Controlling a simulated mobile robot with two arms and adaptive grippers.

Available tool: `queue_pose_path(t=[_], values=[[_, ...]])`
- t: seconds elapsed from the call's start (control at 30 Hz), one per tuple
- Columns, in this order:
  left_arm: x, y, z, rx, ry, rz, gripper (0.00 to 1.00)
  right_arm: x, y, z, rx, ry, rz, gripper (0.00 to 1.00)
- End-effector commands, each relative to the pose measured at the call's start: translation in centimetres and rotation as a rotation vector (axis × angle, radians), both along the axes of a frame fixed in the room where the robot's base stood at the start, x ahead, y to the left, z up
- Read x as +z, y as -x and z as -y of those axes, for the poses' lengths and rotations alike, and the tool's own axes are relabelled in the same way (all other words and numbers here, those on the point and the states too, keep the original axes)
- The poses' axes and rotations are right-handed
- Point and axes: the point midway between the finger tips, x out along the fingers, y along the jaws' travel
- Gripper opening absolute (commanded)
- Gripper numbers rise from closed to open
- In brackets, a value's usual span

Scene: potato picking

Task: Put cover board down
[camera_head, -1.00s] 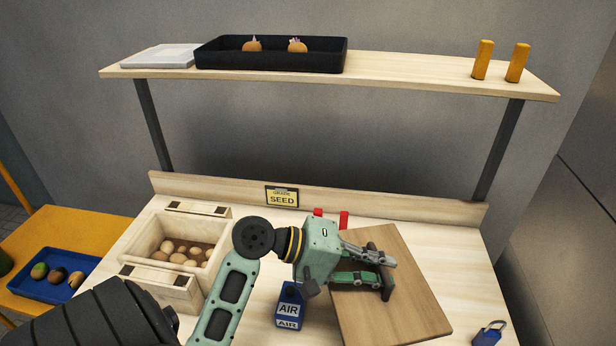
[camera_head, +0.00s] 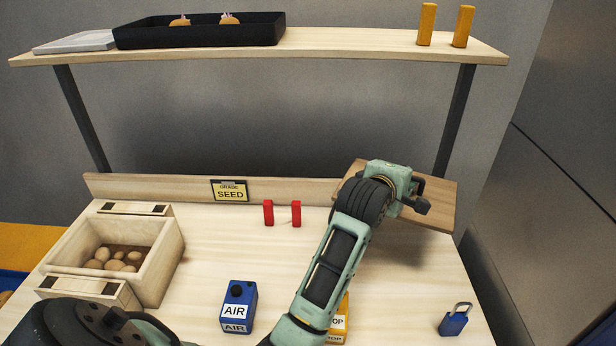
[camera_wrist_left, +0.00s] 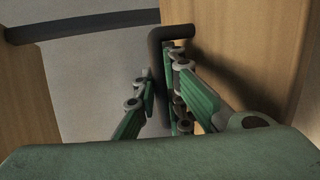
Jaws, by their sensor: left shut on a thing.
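The cover board (camera_head: 436,207) is a flat brown wooden panel at the back right of the table, in front of the shelf's right post. Its wood also fills the right of the left wrist view (camera_wrist_left: 235,45). A dark bent handle (camera_wrist_left: 172,32) stands off the board. My left gripper (camera_wrist_left: 160,95) is shut on this handle. In the head view the gripper's body hides the board's left part, and the fingertips cannot be seen. Whether the board touches the table or back ledge is unclear. My right gripper is in neither view.
A wooden box of potatoes (camera_head: 172,250) stands at the left. A blue AIR block (camera_head: 239,305), a yellow block (camera_head: 339,322) partly behind my arm, a blue padlock (camera_head: 454,320) and two red pegs (camera_head: 268,213) are on the table. A shelf (camera_head: 350,48) spans above.

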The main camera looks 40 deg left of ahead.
Motion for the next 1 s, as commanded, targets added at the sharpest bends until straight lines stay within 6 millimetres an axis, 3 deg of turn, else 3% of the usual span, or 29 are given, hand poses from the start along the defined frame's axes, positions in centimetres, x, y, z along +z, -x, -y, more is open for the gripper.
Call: queue_pose_path(t=[0.17, 0.6, 1.0], values=[[-1.0, 0.0, 0.0, -0.001, -0.002, -0.001, 0.00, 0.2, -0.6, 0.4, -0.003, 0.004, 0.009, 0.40], [-11.9, 0.1, -0.1, -0.003, -0.004, -0.003, 0.00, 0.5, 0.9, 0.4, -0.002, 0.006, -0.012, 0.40], [-16.7, 0.1, -0.1, -0.002, -0.002, -0.002, 0.00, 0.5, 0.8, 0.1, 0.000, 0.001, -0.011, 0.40]])
